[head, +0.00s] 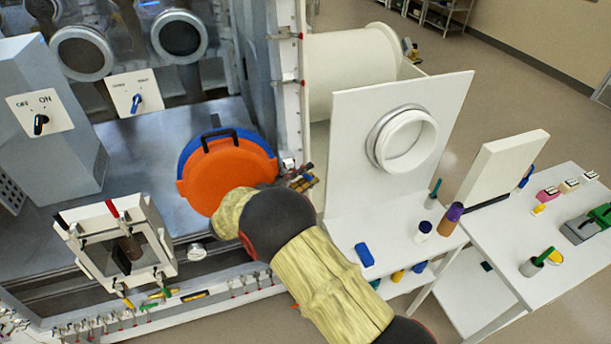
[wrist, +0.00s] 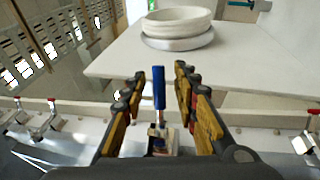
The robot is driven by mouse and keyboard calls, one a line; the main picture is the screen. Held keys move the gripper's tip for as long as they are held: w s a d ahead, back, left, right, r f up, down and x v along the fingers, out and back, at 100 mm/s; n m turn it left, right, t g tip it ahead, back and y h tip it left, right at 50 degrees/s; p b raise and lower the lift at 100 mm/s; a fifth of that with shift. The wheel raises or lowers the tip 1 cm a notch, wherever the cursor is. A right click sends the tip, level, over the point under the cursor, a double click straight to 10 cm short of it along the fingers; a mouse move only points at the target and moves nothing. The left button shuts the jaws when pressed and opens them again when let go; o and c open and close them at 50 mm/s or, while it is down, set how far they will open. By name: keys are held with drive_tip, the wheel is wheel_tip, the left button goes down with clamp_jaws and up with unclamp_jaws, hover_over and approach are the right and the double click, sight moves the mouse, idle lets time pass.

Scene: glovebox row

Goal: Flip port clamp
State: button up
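A port clamp with a blue upright handle (wrist: 159,88) and a small metal base stands on a pale frame edge in the wrist view. My gripper (wrist: 158,80) has its two yellow-and-black fingers spread on either side of this handle. A gap shows between the handle and each finger, so the gripper is open and holds nothing. In the head view my gripper (head: 303,178) is beside the right edge of the glovebox frame, at the clamp's small base (head: 288,163). The blue handle cannot be made out there.
Red-handled clamps stand to the left (wrist: 51,122) and right (wrist: 309,128) in the wrist view. An orange round door (head: 230,178) lies left of my gripper. A white panel with a round port (head: 405,140) stands to the right. A white table (head: 540,270) holds small items.

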drive_tip(key=v, duration=1.2)
drive_tip(key=shift+f, duration=0.1)
drive_tip(key=shift+c, duration=0.6)
